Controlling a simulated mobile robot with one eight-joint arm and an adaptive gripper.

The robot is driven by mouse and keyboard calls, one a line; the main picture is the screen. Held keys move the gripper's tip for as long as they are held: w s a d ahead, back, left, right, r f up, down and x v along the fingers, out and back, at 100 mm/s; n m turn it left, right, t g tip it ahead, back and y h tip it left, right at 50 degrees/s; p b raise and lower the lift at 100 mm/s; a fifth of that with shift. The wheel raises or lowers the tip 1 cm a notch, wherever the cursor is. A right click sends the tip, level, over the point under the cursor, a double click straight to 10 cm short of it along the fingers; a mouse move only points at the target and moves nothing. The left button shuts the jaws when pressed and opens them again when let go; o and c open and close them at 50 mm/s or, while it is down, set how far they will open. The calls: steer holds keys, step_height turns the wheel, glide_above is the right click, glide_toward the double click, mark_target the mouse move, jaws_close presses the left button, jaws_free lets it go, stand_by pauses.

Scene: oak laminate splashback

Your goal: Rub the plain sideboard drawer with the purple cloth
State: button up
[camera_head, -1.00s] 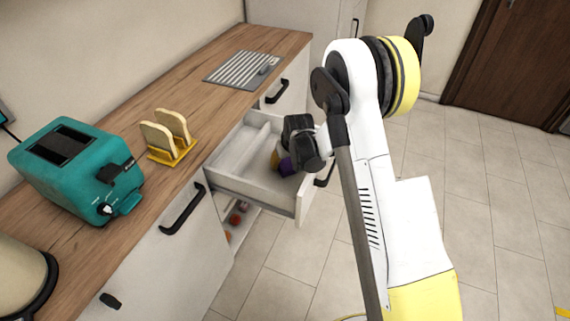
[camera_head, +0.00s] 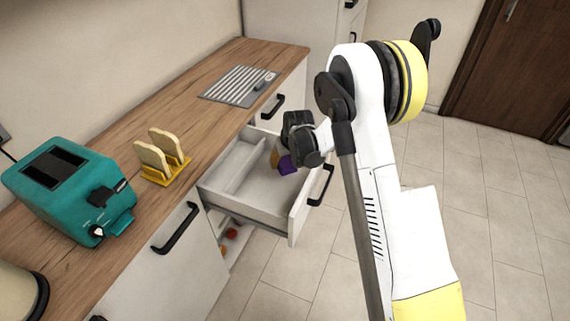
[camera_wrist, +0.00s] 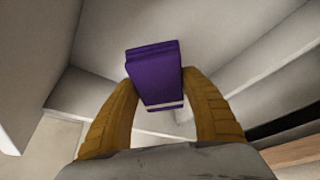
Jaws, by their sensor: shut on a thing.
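The plain sideboard drawer (camera_head: 245,205) is pulled open below the wooden counter. Its pale inside has a divider along the left part. The purple cloth (camera_head: 286,165) is a small folded block inside the drawer's outline in the head view, toward its far right side. In the wrist view the purple cloth (camera_wrist: 155,75) sits between the two yellow-brown fingers of my gripper (camera_wrist: 160,100), with the drawer's pale floor and walls behind it. My gripper (camera_head: 279,160) is shut on the cloth. Whether the cloth touches the drawer floor is hard to tell.
A teal toaster (camera_head: 70,190) and a yellow rack with bread slices (camera_head: 165,160) stand on the wooden counter (camera_head: 120,245). A striped grey board (camera_head: 238,86) lies farther back. Several small items show in the open space below the drawer. Tiled floor is clear to the right.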

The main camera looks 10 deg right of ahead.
steer(key=shift+r+p, duration=0.7)
steer(key=shift+r, duration=0.85)
